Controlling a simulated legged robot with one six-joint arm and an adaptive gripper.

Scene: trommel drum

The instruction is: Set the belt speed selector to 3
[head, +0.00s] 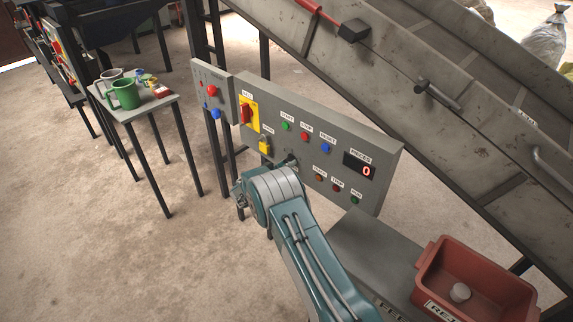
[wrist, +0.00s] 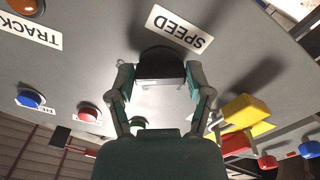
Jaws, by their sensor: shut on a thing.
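The belt speed selector is a black knob (wrist: 160,62) under a white SPEED label (wrist: 178,29) in the wrist view, which shows the panel upside down. My gripper (wrist: 160,79) has one finger on each side of the knob and is shut on it. The knob's pointer and any scale numbers cannot be made out, so its setting cannot be read. In the head view my arm reaches the grey control panel (head: 390,150) and hides most of the selector.
The panel carries several coloured buttons, a yellow-backed red switch (head: 246,113), a yellow block (head: 265,146) and a PIECES display (head: 361,167) reading 0. A red bin (head: 430,266) stands lower right. A small table (head: 128,112) with mugs stands left. A sloping conveyor (head: 400,80) rises behind.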

